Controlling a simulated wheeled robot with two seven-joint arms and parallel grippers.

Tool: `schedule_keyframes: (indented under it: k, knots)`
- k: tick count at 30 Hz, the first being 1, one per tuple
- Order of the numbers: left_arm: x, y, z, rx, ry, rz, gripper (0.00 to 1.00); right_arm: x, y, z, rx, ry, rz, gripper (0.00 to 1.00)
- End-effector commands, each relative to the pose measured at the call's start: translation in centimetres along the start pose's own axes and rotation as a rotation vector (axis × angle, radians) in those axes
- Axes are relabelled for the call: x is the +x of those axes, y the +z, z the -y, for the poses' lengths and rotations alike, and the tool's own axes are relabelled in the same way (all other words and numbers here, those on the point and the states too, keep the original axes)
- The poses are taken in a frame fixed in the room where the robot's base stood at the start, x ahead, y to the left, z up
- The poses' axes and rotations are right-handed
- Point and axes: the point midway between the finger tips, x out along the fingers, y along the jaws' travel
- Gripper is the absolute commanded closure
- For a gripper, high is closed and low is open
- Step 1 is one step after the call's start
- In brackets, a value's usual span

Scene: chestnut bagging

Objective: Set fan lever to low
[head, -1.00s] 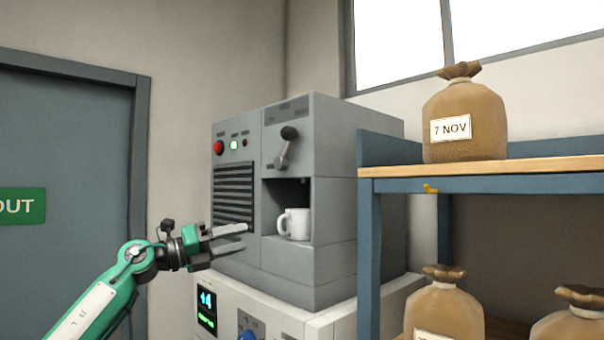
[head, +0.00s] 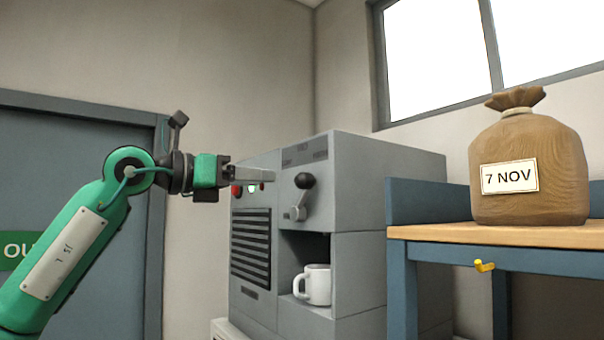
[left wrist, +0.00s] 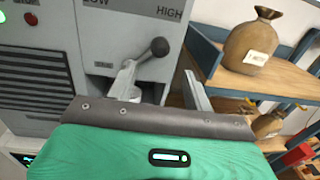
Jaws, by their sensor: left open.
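The fan lever (head: 299,204) is a grey arm with a dark round knob on the grey machine's upper front. In the left wrist view the lever (left wrist: 143,57) leans up and right, its knob on the side of the word HIGH; the word LOW is at the upper left. My left gripper (head: 272,175) is open and empty, at about knob height, with its tips left of the knob in the head view. In the left wrist view the knob shows between and beyond the fingers of my left gripper (left wrist: 160,82). My right gripper is not in view.
The grey machine (head: 355,185) holds a white mug (head: 314,285) in its recess. A red button (head: 237,191) and a green light (head: 252,188) are at its left. A blue shelf (head: 450,259) with a sack (head: 527,170) labelled 7 NOV stands at the right.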

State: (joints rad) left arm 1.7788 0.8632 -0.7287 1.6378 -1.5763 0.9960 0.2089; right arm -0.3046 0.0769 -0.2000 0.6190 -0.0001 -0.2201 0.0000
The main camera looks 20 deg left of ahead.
Motion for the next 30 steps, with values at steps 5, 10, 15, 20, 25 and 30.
schedule_keyframes:
  k: [5, 10, 15, 20, 25, 30]
  knots:
    - [4.1, 0.5, 0.1, -0.002, -0.003, -0.004, 0.49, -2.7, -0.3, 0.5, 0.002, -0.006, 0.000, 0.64]
    - [7.1, 0.5, 0.1, -0.003, -0.002, -0.002, 0.49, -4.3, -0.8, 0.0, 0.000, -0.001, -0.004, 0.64]
    - [9.0, 0.3, 0.0, -0.003, -0.002, -0.001, 0.49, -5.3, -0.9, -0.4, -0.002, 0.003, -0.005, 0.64]
    - [9.8, 0.1, 0.0, -0.003, -0.001, -0.001, 0.49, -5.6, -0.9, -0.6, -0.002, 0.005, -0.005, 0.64]
    - [9.9, 0.0, 0.0, -0.002, -0.001, 0.000, 0.49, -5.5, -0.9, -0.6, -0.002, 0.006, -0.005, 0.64]
    - [9.9, 0.0, 0.0, -0.002, -0.001, 0.000, 0.60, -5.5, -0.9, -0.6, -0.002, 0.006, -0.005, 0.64]
